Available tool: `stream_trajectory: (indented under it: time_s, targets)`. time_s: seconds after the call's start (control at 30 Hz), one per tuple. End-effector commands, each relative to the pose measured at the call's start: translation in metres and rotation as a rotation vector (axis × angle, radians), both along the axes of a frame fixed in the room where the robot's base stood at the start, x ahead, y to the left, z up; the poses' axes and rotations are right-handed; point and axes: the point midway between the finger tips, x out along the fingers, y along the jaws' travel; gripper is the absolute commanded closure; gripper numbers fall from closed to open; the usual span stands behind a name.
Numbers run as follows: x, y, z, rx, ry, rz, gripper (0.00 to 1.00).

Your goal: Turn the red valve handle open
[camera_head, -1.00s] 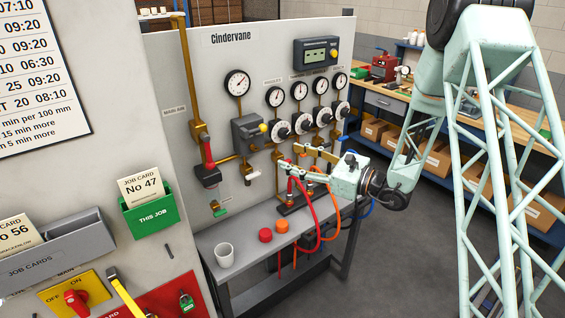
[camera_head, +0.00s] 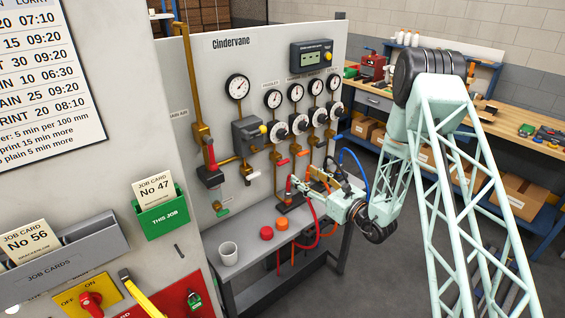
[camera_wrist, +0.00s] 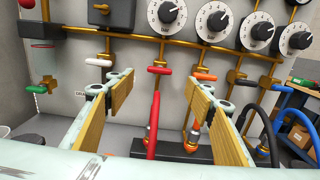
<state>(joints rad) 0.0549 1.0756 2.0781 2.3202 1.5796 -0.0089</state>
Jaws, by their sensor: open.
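The red valve handle (camera_wrist: 160,70) is a short horizontal bar on a brass pipe; it also shows in the head view (camera_head: 282,162). A red hose (camera_wrist: 153,125) rises below it. My gripper (camera_wrist: 160,86) is open and empty, its two wood-toned pads apart on either side of the red handle in the wrist picture. In the head view my gripper (camera_head: 296,184) is in front of the pipes, lower than the red handle. I cannot tell the exact gap in depth. A second red lever (camera_head: 211,157) sits on the brass pipe at the panel's left.
Beside the red handle are a white handle (camera_wrist: 98,62) on the left and an orange handle (camera_wrist: 206,77) on the right. Dials (camera_wrist: 213,21) line the panel above. A cup (camera_head: 228,254) and round caps (camera_head: 267,233) stand on the shelf.

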Motion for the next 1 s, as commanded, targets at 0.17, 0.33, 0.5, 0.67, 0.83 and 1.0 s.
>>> stream_trajectory:
  time_s: [0.17,0.33,0.5,0.67,0.83,1.0]
  targets:
    - [0.000,0.000,0.000,0.000,0.000,0.000,0.51]
    - [0.000,0.000,0.000,0.000,0.000,0.000,0.51]
    - [0.003,0.004,0.000,-0.001,0.001,0.001,0.51]
    - [0.011,0.011,0.000,-0.001,0.001,0.001,0.51]
    - [0.024,0.025,0.001,-0.001,-0.001,0.003,0.51]
    - [0.040,0.040,0.001,-0.001,-0.001,0.002,0.51]
